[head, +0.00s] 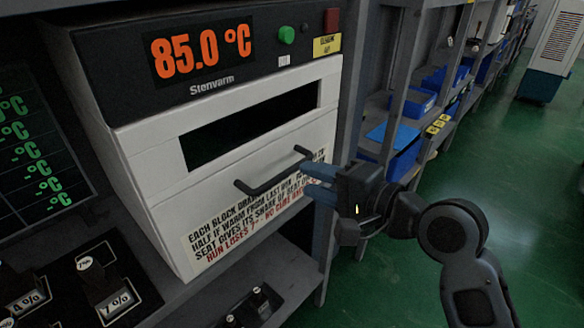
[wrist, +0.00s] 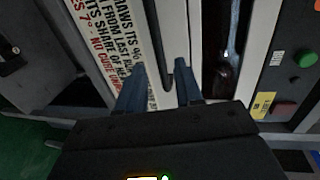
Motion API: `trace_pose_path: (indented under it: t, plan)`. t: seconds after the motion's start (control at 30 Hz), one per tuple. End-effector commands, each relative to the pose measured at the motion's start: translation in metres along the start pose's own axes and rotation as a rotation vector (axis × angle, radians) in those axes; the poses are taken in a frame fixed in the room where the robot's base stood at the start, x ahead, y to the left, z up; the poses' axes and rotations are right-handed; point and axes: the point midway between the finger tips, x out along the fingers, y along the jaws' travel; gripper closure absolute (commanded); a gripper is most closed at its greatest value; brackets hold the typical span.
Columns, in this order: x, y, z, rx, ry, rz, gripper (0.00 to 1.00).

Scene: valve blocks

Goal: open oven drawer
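The oven (head: 215,65) has a dark top panel reading 85.0 °C above a white front (head: 160,165) with a dark window slot. The drawer looks shut. A dark bar handle (head: 270,178) runs across the lower front; it also shows in the wrist view (wrist: 153,35). My gripper (head: 305,180) is at the handle's right end, its blue fingers pointing at the oven front. In the wrist view my gripper (wrist: 160,68) has its fingers apart, one on each side of the handle's end. I see gaps there and cannot make out contact.
A printed label (head: 215,235) lies below the handle. Black numbered blocks (head: 110,285) sit at the lower left, beside a dark temperature screen (head: 35,150). Shelves with blue bins (head: 405,100) stand to the right. The green floor (head: 480,170) at right is open.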

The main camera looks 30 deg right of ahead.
Motion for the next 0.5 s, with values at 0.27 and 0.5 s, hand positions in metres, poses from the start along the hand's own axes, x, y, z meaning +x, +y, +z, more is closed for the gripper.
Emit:
trace_pose_path:
  t: [0.27,0.5]
  plan:
    - [0.043,-0.001,0.001,-0.001,-0.001,0.0,0.65]
    - [0.065,0.0,0.001,-0.002,0.001,-0.001,0.65]
